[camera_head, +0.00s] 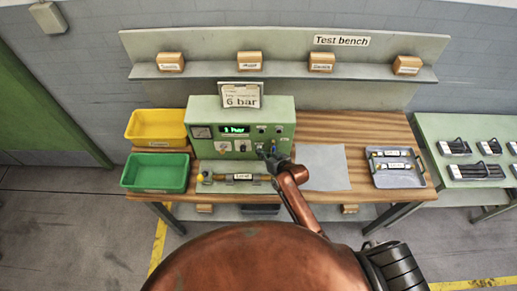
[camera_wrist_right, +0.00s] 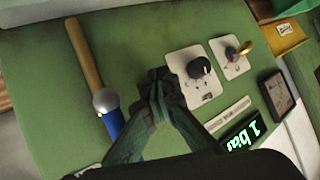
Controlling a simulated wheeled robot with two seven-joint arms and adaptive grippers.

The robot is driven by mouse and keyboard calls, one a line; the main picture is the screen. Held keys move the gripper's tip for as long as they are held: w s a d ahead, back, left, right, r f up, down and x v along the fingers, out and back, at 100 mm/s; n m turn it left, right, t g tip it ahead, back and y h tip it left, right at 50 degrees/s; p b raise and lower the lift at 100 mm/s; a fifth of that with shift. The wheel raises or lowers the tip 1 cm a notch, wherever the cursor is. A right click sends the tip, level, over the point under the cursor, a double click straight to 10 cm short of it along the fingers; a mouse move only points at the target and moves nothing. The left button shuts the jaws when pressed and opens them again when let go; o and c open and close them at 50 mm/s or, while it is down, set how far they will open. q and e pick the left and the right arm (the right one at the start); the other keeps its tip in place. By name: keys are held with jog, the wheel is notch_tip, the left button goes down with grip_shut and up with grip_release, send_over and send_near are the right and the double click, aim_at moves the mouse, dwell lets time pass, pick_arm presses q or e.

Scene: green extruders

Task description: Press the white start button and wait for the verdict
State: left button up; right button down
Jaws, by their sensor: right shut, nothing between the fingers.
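The green test box (camera_head: 213,111) stands on the wooden bench. A card on its top reads 6 bar (camera_head: 241,95). Its lit green display (camera_head: 234,129) is small here; in the right wrist view the display (camera_wrist_right: 247,132) reads 1 bar. My right gripper (camera_head: 271,153) is in front of the lower right of the box's face. Its fingers (camera_wrist_right: 158,78) are shut and empty, close over the green panel beside a black dial on a white plate (camera_wrist_right: 195,75). I cannot pick out the white start button; the gripper may hide it. My left gripper is out of view.
A yellow bin (camera_head: 157,124) and a green bin (camera_head: 150,189) stand at left. A fixture holding a labelled part (camera_head: 242,177) lies before the box. A grey mat (camera_head: 322,167) and a tray with parts (camera_head: 407,182) are at right. A rod with a blue end (camera_wrist_right: 113,122) crosses the wrist view.

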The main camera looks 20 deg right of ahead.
jog(key=shift+s, duration=0.1)
jog(key=shift+s+a+p, duration=0.2)
jog(key=shift+s+p, duration=0.45)
jog(key=s+p, duration=0.1)
jog(key=s, duration=0.1)
jog(key=s+a+p, duration=0.1)
jog(key=s+p, duration=0.1)
jog(key=shift+s+a, duration=0.2)
jog(key=shift+s, duration=0.2)
dwell(0.4)
